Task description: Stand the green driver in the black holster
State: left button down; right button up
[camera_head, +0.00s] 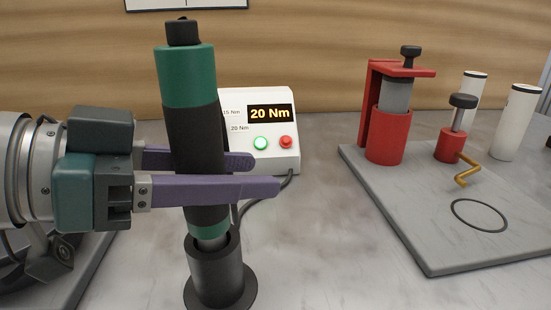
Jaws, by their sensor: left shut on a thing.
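The green driver (187,75) has a dark green top and lower band, a black grip and a black cap. It is close to upright, roughly in line with the black holster (217,278), a round cup on a wide foot at the bottom of the view. My left gripper (262,174) is shut on the driver, its two purple fingers either side of the black grip. The driver's metal nose shows at the holster's mouth and its lower end is hidden by the rim. I cannot tell how deep it sits. My right gripper is not in view.
A white control box (262,165) reading 20 Nm, with green and red lights, stands behind the driver; its cable runs beside the holster. At right, a grey board (430,235) carries a red fixture (385,138), a smaller red part (451,145) and a black ring (479,215).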

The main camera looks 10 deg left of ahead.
pick_arm(q)
jog(key=shift+f, duration=0.1)
jog(key=shift+c, duration=2)
grip_release()
jog(key=shift+s+a, duration=0.1)
jog(key=shift+a, duration=0.1)
jog(key=b+v, duration=0.2)
jog(key=v, duration=0.9)
jog(key=shift+s+r, duration=0.2)
jog(key=shift+r, duration=0.15)
jog(key=shift+a, duration=0.15)
